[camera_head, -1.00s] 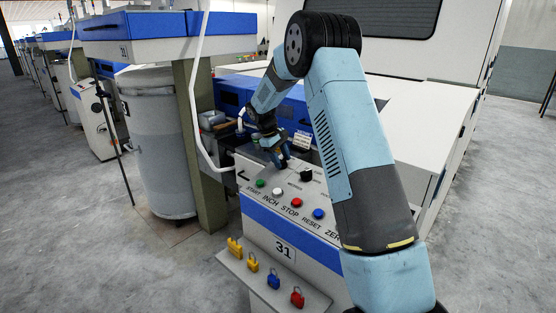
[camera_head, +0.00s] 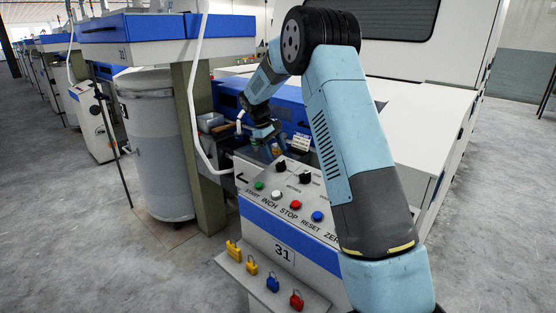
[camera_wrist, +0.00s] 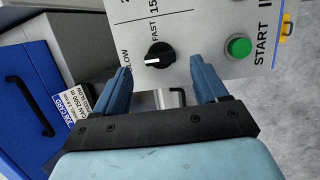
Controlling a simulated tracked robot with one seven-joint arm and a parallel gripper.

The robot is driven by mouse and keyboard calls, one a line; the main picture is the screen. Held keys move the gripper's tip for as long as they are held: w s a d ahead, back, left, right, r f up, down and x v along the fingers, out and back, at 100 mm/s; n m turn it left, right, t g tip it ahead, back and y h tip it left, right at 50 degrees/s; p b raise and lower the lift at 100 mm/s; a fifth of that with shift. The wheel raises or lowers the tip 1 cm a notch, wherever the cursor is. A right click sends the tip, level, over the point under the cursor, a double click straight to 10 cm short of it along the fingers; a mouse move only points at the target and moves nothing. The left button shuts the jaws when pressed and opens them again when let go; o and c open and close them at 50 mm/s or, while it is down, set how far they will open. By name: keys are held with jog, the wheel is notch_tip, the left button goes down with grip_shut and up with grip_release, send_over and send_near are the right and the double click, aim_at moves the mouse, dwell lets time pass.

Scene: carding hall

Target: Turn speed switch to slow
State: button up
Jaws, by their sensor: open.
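The speed switch (camera_wrist: 159,55) is a round black knob on the pale panel, between the SLOW and FAST labels. In the wrist view its white mark points left, toward SLOW. In the head view a black knob (camera_head: 281,166) at the panel's far end appears to be the same switch. My gripper (camera_wrist: 163,82) is open and empty, its two blue fingers spread below the knob in the wrist view and apart from it. In the head view my gripper (camera_head: 272,150) is just behind and above the knob.
A second black knob (camera_head: 306,178) is close by. A green START button (camera_wrist: 238,47) and white, red and blue buttons are also on the panel. A metal handle (camera_wrist: 172,97) shows between my fingers.

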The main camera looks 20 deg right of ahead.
jog(key=v, duration=0.9)
jog(key=s+d+r+m+t+y, duration=0.1)
jog(key=s+d+r+m, duration=0.1)
jog(key=s+r, duration=0.75)
jog(key=s+d+r+m+t+y, duration=0.15)
jog(key=s+r, duration=0.25)
jog(key=s, duration=1)
jog(key=s+f+m+t+y, duration=0.1)
jog(key=s+f+t, duration=0.1)
jog(key=s, duration=1)
jog(key=s+f+m+t, duration=0.2)
jog(key=s, duration=1)
jog(key=shift+d+y, duration=0.25)
jog(key=shift+y, duration=0.1)
